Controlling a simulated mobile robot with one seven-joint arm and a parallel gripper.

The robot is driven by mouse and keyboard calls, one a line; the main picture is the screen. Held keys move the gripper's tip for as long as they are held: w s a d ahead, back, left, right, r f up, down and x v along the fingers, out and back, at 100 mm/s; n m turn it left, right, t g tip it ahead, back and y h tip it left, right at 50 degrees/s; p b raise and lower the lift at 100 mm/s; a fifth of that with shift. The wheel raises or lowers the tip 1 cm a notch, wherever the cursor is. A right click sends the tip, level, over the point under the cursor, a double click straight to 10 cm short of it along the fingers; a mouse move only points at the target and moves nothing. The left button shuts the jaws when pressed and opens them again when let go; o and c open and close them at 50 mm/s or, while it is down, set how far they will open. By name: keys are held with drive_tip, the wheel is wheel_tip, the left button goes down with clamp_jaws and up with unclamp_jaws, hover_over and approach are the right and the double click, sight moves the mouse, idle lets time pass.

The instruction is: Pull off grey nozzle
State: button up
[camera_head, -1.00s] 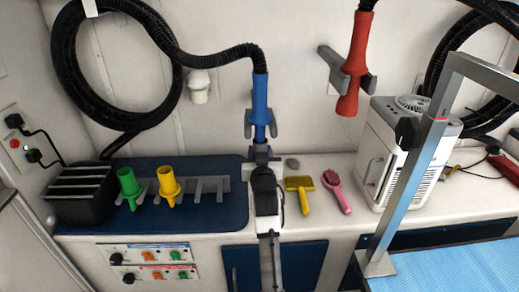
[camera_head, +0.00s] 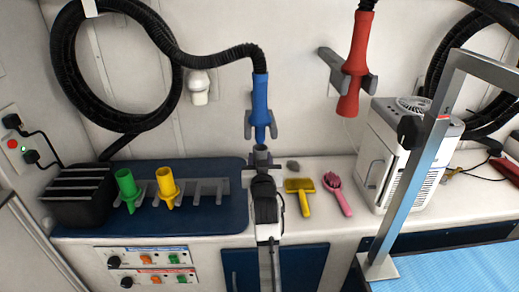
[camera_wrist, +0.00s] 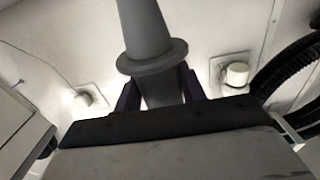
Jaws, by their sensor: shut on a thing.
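The grey nozzle (camera_head: 262,157) is just below the lower end of the blue dryer handle (camera_head: 260,105). A narrow gap seems to separate them. In the wrist view the grey nozzle (camera_wrist: 150,35) stands roughly upright, with a wide flange above my fingers. My gripper (camera_wrist: 160,88) is shut on its lower part, one dark purple finger on each side. In the head view my gripper (camera_head: 262,170) is partly hidden by my wrist. The blue handle hangs in a grey wall holder (camera_head: 273,126), with a black hose at its top.
Green (camera_head: 127,185) and yellow (camera_head: 168,185) nozzles stand in a grey rack on the blue mat (camera_head: 220,215). A yellow brush (camera_head: 301,191) and pink brush (camera_head: 338,192) lie to the right. A white machine (camera_head: 400,150) and metal frame (camera_head: 415,185) stand farther right.

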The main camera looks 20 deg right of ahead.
drive_tip(key=v, duration=0.8)
drive_tip(key=shift+s+b, duration=0.4)
